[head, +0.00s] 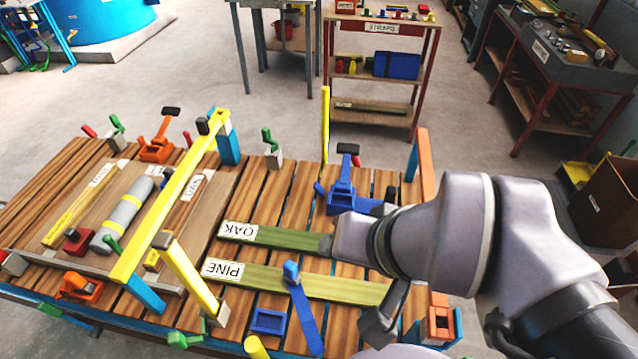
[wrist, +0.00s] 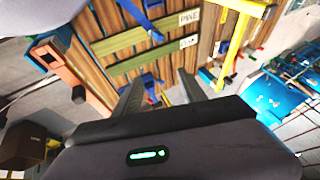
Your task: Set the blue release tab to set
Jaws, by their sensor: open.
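A blue toggle clamp (head: 343,193) with a black-capped handle stands at the far edge of the slatted bench, and small blue parts stick out beside its base. I cannot tell for certain which of the blue parts is the release tab. In the wrist view blue clamp parts (wrist: 151,88) show between the fingers. My gripper (wrist: 160,74) is open, with both dark fingers apart and nothing seen held. Whether a finger touches any blue part cannot be told.
Green OAK (head: 275,236) and PINE (head: 300,283) strips lie on the bench. A blue lever (head: 303,315) stands near the front. A yellow frame (head: 185,190) rises at left, and an orange post (head: 421,160) at the far right edge. Orange clamps sit around the edges.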

